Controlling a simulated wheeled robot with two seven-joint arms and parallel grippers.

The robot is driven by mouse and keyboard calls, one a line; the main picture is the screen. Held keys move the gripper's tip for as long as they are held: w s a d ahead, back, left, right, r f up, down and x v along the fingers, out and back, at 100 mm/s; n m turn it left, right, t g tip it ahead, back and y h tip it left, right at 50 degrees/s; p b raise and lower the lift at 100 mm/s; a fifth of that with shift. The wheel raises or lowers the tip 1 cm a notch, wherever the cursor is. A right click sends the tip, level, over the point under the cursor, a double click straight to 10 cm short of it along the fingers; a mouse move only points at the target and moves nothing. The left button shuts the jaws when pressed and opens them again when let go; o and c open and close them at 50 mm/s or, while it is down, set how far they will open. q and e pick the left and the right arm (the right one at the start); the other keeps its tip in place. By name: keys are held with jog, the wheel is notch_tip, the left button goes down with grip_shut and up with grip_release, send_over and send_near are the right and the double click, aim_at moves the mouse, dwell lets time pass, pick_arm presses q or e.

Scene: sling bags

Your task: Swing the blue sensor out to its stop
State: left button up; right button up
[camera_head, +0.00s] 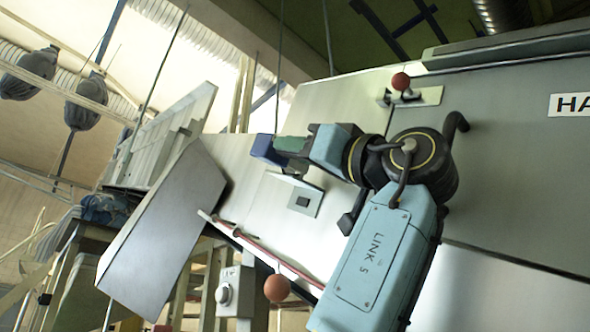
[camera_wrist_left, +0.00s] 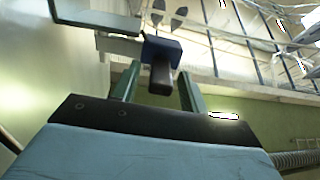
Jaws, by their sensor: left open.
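The blue sensor (camera_head: 266,150) shows as a small dark blue block at the tips of my left gripper (camera_head: 281,144), in front of the large metal panel. In the left wrist view the sensor (camera_wrist_left: 162,47) sits just beyond the fingertips. A dark stub reaches from it into the gap between the two green fingers of my left gripper (camera_wrist_left: 158,74). The fingers are apart, with visible room on both sides of the stub. In the head view the near finger and wrist hide part of the sensor and its mount. My right gripper is not in view.
A large metal panel (camera_head: 500,190) fills the right. On it are a red ball knob (camera_head: 401,82) and a small plate with a square (camera_head: 305,197). A tilted metal flap (camera_head: 160,235) stands left. An orange ball (camera_head: 277,288) and a dial box (camera_head: 235,292) are below.

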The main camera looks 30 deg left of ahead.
pick_arm(q)
jog(key=b+v, duration=0.1)
jog(key=v, duration=0.5)
jog(key=shift+d+f, duration=0.1)
dwell(0.5)
